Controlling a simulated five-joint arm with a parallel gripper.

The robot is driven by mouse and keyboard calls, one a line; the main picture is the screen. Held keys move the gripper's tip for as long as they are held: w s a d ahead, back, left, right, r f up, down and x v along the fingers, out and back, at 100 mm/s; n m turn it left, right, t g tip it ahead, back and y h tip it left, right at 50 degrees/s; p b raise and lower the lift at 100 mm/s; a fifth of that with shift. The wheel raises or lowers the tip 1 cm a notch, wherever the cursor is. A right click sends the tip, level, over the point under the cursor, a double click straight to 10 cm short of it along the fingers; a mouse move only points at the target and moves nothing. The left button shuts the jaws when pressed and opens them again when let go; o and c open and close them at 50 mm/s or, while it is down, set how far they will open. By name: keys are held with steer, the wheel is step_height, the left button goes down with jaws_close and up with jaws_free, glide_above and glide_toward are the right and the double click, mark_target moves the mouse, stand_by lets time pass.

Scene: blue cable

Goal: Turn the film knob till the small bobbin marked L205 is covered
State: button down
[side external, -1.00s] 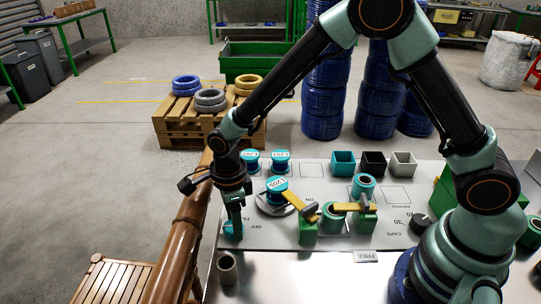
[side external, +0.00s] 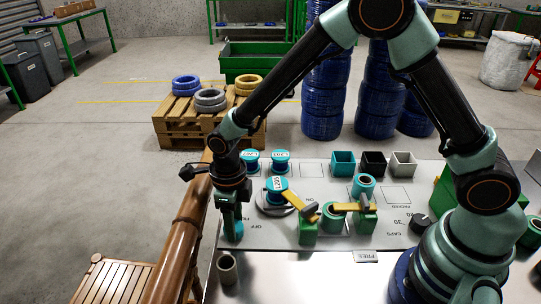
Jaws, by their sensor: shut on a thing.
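My gripper (side external: 232,224) points straight down at the left end of the grey panel. It is shut on a teal knob (side external: 239,230), which its fingers partly hide; I take it as the film knob. The small blue bobbin (side external: 277,197) with a white label on its teal top stands upright on a round plate (side external: 266,209), right of my gripper. Its label is small and seen at an angle, seemingly L205. The bobbin's side and top are visible. A yellow arm on a green block (side external: 307,231) reaches close to the bobbin.
Two more labelled bobbins (side external: 251,162) (side external: 281,163) stand behind. Teal, black and grey boxes (side external: 402,164) line the panel's back. A brown rail (side external: 172,245) runs along the left.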

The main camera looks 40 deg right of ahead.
stand_by(0.4)
steer(key=shift+c, duration=1.2)
jaws_free()
step_height(320, 180, up, 12)
